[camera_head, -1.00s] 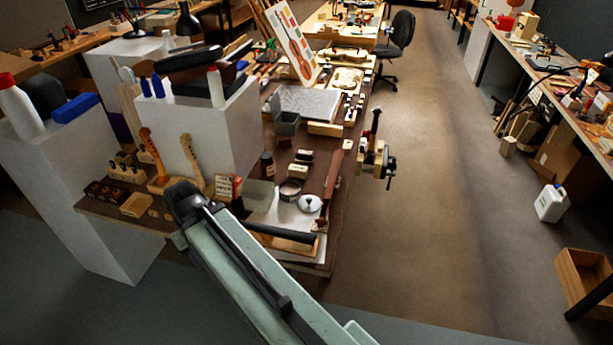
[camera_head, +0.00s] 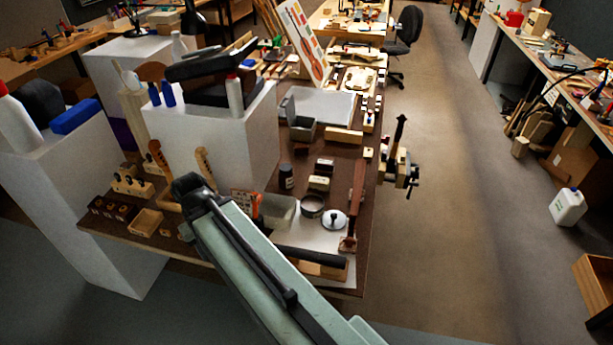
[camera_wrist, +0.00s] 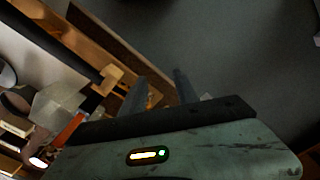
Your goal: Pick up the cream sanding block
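A small cream block (camera_head: 319,183) with a dark top lies on the brown bench (camera_head: 345,180) in the head view; it looks like the sanding block. A similar pale block with a dark top (camera_head: 324,166) is just behind it, so I cannot be certain which is meant. In the wrist view my gripper (camera_wrist: 160,88) has its two grey fingers apart with nothing between them. It is over dark floor beside a wooden bench edge.
A dark jar (camera_head: 286,177), a round tin (camera_head: 312,205) and a white lidded pot (camera_head: 334,219) stand near the blocks. A tall white box (camera_head: 215,135) stands to the left. A vise (camera_head: 401,168) juts from the right bench edge. The aisle floor (camera_head: 465,200) is clear.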

